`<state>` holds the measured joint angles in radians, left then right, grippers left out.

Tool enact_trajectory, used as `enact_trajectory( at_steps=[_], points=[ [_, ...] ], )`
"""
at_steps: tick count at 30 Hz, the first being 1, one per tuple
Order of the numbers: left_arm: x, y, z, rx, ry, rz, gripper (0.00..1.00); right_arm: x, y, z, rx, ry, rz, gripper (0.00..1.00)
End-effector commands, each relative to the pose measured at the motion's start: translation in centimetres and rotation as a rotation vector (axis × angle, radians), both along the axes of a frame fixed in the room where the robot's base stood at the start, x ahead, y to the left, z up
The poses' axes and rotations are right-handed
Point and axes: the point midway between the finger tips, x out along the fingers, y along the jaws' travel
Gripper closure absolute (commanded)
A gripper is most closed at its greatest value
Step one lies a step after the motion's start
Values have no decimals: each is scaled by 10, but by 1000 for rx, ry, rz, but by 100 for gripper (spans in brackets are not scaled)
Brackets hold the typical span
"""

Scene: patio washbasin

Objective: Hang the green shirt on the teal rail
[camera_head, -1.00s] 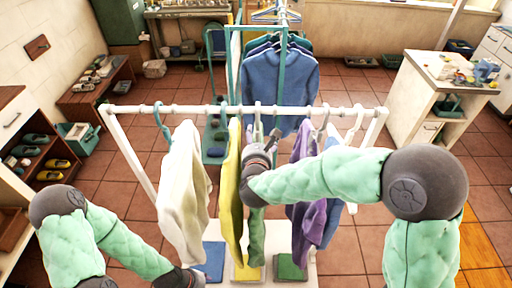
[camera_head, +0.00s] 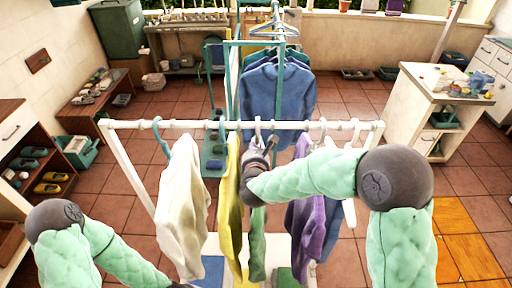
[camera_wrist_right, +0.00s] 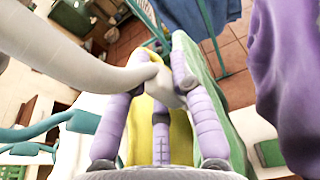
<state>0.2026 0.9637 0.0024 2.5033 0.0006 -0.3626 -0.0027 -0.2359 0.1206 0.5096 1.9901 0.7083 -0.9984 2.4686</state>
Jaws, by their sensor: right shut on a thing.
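The green shirt (camera_head: 258,245) hangs among other shirts below the white rail, between the yellow and purple ones, partly hidden by my right arm. My right gripper (camera_head: 266,150) is just below the white rail. In the wrist view, the purple fingers of my right gripper (camera_wrist_right: 158,82) are shut on a pale grey hanger part (camera_wrist_right: 162,92), with green cloth (camera_wrist_right: 190,52) beside them. The teal rail (camera_head: 283,72) belongs to a teal rack behind, where blue shirts hang. My left arm is low at the left; its gripper is out of view.
A white rail (camera_head: 210,125) crosses in front. On it hang a white shirt (camera_head: 183,205), a yellow shirt (camera_head: 229,215) and a purple shirt (camera_head: 303,215). A white cabinet (camera_head: 415,110) stands at the right. Tiled floor is open on both sides.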

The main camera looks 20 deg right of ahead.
Motion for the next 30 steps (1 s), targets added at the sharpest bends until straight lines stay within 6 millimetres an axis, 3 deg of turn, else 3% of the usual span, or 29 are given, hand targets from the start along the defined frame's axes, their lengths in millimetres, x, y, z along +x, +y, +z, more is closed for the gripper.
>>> enact_trajectory(
  at_steps=[30],
  points=[
    [0, 0, 1, 0, 0, 0, 60, 0, 0, 31, 1, -3, -1, 100]
  ],
)
